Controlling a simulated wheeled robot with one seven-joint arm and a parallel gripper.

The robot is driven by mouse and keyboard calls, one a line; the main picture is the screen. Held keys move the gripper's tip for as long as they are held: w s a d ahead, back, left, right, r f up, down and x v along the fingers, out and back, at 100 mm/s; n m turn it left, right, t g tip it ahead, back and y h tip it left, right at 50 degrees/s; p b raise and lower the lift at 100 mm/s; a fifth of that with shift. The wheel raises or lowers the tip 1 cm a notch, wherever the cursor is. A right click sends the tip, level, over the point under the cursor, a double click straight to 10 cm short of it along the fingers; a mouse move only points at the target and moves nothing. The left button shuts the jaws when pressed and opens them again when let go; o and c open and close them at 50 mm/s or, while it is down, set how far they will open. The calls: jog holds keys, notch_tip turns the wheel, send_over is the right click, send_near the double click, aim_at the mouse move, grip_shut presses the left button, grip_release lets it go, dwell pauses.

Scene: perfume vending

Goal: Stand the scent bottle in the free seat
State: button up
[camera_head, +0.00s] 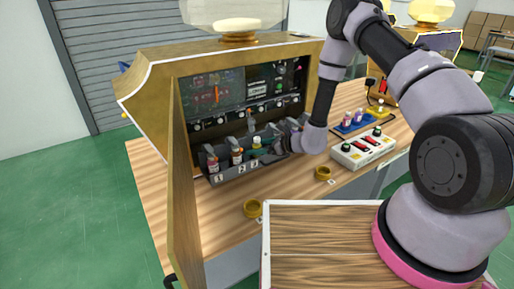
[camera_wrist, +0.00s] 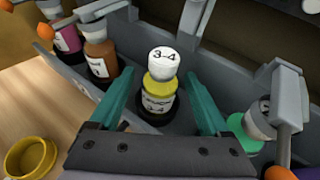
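The scent bottle (camera_wrist: 159,88) has a white cap marked 3-4, a yellow collar and a pale label. It stands upright in a dark round seat of the grey rack (camera_wrist: 225,75); its base is partly hidden. My gripper (camera_wrist: 157,98) has its teal fingers on either side of the bottle, with visible gaps between them and it. In the head view the bottle (camera_head: 256,142) is third from the left in the rack (camera_head: 232,173), and my gripper is mostly hidden there by my wrist.
Pink (camera_wrist: 67,38) and orange (camera_wrist: 101,52) bottles stand left in the rack. A yellow ring (camera_wrist: 29,158) lies on the wooden counter. A white button box (camera_head: 363,148) stands to the right.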

jog(key=shift+d+r, duration=0.1)
jog(key=shift+r, duration=0.05)
jog(key=v, duration=1.2)
jog(key=s+r+n+g, duration=0.2)
jog(key=r+n, duration=0.2)
jog(key=r, duration=0.5)
jog(key=s+r+n+g+h, duration=0.1)
jog(key=s+r+n, duration=0.2)
jog(key=r, duration=0.5)
jog(key=s+r+n+g, duration=0.2)
jog(key=r+n, duration=0.2)
jog(key=r, duration=0.5)
jog(key=s+d+r+n+t+h, duration=0.6)
jog(key=s+d+r+h, duration=0.3)
jog(key=s+d+r, duration=0.6)
notch_tip(320, 180, up, 2)
jog(key=shift+d+r+n, duration=0.1)
jog(key=shift+d+n, duration=0.7)
jog(key=shift+d, duration=0.05)
jog(key=shift+s, duration=0.15)
